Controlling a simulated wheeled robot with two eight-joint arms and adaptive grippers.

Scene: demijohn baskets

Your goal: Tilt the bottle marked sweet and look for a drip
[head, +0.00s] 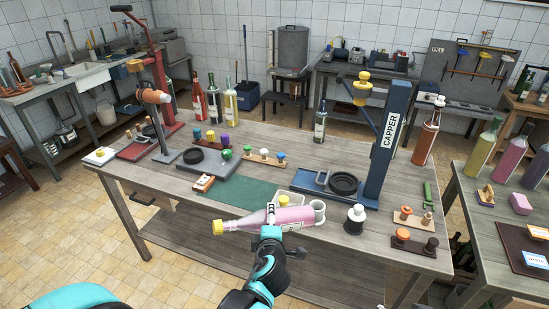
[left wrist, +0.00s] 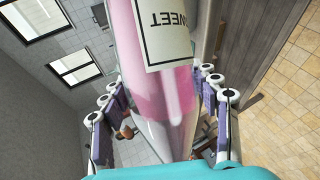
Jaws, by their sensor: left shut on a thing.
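The bottle of pink liquid (head: 295,216) lies almost level in the air over the front of the table, its yellow cap (head: 218,228) to the left and slightly lower. My left gripper (head: 271,217) is shut around it. In the left wrist view, the fingers (left wrist: 163,105) stand on both sides of the bottle (left wrist: 150,35), and its white label (left wrist: 168,30) reads SWEET upside down. The cap is out of that view. The cap is too small in the head view to tell whether a drip hangs there.
The wooden table (head: 165,205) holds a green mat (head: 240,195), a blue capper (head: 385,145) and a red press (head: 155,65). A white-and-black stopper-like thing (head: 356,218) stands right of the held bottle. Several coloured bottles stand on the right table (head: 480,215).

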